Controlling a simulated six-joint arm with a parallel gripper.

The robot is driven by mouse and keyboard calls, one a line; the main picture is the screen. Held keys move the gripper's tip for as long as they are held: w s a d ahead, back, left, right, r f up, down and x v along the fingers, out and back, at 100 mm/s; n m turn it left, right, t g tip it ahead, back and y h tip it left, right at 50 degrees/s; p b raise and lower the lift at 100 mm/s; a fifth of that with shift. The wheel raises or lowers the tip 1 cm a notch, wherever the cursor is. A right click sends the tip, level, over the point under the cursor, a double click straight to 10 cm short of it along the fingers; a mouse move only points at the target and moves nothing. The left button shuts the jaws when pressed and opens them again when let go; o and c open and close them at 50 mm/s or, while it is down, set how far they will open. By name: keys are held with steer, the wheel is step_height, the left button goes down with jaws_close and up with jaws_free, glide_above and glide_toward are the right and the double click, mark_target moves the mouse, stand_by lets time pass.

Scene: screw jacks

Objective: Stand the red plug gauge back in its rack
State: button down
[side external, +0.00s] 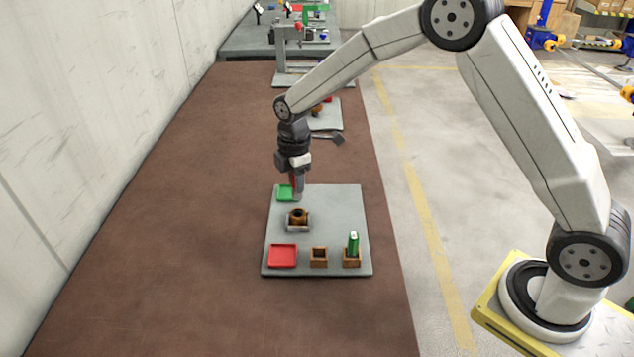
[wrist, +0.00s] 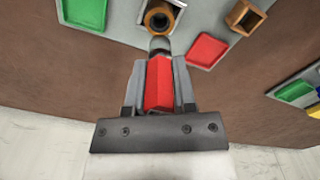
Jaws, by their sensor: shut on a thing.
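My gripper (side external: 297,186) is shut on the red plug gauge (wrist: 158,85), which shows between the fingers in the wrist view with its grey end outward. In the side view the gripper points down at the green tray's right edge, behind the brown ring (side external: 298,216) on its grey holder. Whether the gauge touches anything below is unclear. An empty brown square rack (side external: 319,258) stands at the front middle of the grey board (side external: 335,207). A second brown rack (side external: 351,262) to its right holds an upright green plug gauge (side external: 353,242).
A red tray (side external: 282,256) lies at the board's front left and a green tray (side external: 285,193) at its back left. The board's right back part is clear. Another grey board (side external: 325,120) and a grey stand (side external: 283,52) are farther back on the brown table.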

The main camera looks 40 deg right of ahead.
steer(key=s+a, duration=0.4)
steer(key=s, duration=0.7)
steer(key=shift+s+a+r, duration=0.3)
steer(key=shift+r, duration=0.1)
steer(key=shift+f, duration=0.1)
steer(key=shift+f, duration=2.45)
steer(key=shift+f, duration=2)
steer(key=shift+c, duration=1.8)
jaws_free()
steer(key=shift+r, duration=0.15)
step_height(320, 180, up, 8)
steer(key=shift+f, duration=0.25)
